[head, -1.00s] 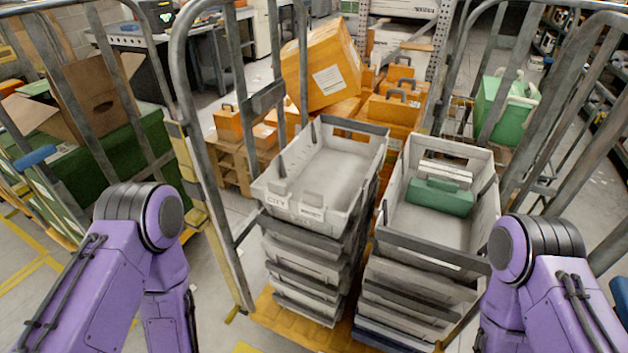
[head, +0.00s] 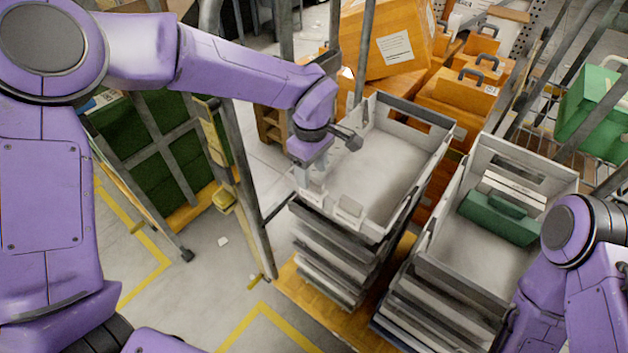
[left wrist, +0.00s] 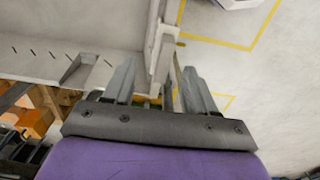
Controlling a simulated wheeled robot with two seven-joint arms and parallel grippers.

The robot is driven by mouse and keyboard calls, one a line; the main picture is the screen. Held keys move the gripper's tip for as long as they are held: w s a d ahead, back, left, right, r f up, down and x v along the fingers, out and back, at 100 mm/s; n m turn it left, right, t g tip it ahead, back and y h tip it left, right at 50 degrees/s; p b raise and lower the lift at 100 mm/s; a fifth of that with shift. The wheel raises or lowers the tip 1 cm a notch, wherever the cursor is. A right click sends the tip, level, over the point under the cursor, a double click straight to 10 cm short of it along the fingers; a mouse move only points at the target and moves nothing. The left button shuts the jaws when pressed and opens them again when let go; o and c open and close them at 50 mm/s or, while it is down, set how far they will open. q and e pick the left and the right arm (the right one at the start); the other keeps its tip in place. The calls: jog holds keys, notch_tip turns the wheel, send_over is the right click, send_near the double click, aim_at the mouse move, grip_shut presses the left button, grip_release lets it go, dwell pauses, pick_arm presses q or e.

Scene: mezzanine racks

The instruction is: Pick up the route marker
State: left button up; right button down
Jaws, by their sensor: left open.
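The left grey tote (head: 393,178) is at the top of a stack, with pale tags on its near wall. One tag (head: 349,211) is in plain view; the other, with lettering, is mostly hidden by my left gripper (head: 312,186). I cannot tell for certain which is the route marker. My left gripper is open and points down at the tote's near left corner. In the left wrist view its fingers (left wrist: 160,85) stand on either side of a pale upright edge (left wrist: 157,50), apparently the tote wall or tag. Contact cannot be told. My right gripper is out of view.
A second grey tote (head: 470,270) with a green case (head: 498,217) stands to the right. Cage bars (head: 237,150) rise close beside my left arm. Orange boxes (head: 385,40) are stacked behind. Open floor (head: 215,275) lies at the near left.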

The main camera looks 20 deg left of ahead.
aim_at(313, 181)
pick_arm(q)
jog(key=f, duration=0.1)
jog(key=f+p, duration=0.1)
jog(key=s+f, duration=0.1)
jog(key=shift+d+p, duration=0.3)
jog(key=f, duration=0.3)
jog(key=shift+w+f, duration=0.1)
jog(key=shift+w, duration=0.3)
jog(key=shift+s, duration=0.2)
jog(key=shift+c, duration=0.6)
jog(key=c, duration=0.9)
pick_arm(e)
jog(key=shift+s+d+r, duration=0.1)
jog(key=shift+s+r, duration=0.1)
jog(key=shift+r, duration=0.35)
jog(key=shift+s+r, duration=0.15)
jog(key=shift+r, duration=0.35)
pick_arm(q)
jog(key=shift+r, duration=0.2)
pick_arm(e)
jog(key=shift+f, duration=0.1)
